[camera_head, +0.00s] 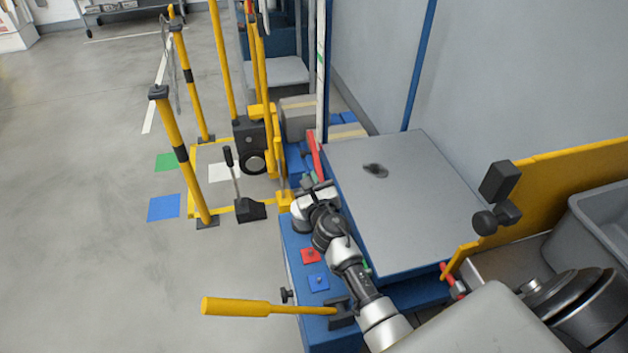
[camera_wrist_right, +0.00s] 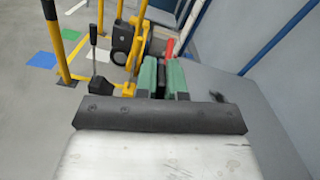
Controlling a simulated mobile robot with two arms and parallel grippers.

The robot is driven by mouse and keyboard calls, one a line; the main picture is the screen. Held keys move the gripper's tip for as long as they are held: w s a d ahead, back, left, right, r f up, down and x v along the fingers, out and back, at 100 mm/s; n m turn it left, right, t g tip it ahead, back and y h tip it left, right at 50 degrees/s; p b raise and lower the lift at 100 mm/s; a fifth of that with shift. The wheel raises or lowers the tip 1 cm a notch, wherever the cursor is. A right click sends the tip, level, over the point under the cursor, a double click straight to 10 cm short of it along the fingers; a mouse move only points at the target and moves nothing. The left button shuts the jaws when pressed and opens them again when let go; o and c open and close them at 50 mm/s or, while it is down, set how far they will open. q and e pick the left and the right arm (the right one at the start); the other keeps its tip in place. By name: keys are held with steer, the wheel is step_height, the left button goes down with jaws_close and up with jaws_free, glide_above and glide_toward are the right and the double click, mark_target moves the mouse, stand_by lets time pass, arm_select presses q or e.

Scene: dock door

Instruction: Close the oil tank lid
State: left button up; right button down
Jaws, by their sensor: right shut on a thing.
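My right gripper (camera_head: 314,184) is at the panel's left edge. In the right wrist view its green fingers (camera_wrist_right: 163,80) are shut on a dark part (camera_wrist_right: 160,82) beside the panel's edge; what that part belongs to is unclear. A red bar (camera_head: 314,155) stands just beyond the fingers. It also shows in the right wrist view (camera_wrist_right: 169,48). My left gripper is not in view.
Yellow posts (camera_head: 182,150) and a black lever (camera_head: 233,175) stand at the left. A yellow handle (camera_head: 236,307) sticks out in front. A yellow panel (camera_head: 570,180) and a grey bin (camera_head: 597,230) are at the right. A grey wall (camera_head: 520,70) rises behind.

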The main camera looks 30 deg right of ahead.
stand_by(0.3)
steer(key=c, duration=1.2)
jaws_free()
steer(key=shift+c, duration=0.2)
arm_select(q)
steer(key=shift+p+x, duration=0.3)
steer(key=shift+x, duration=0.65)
arm_select(e)
steer(key=v, duration=1.1)
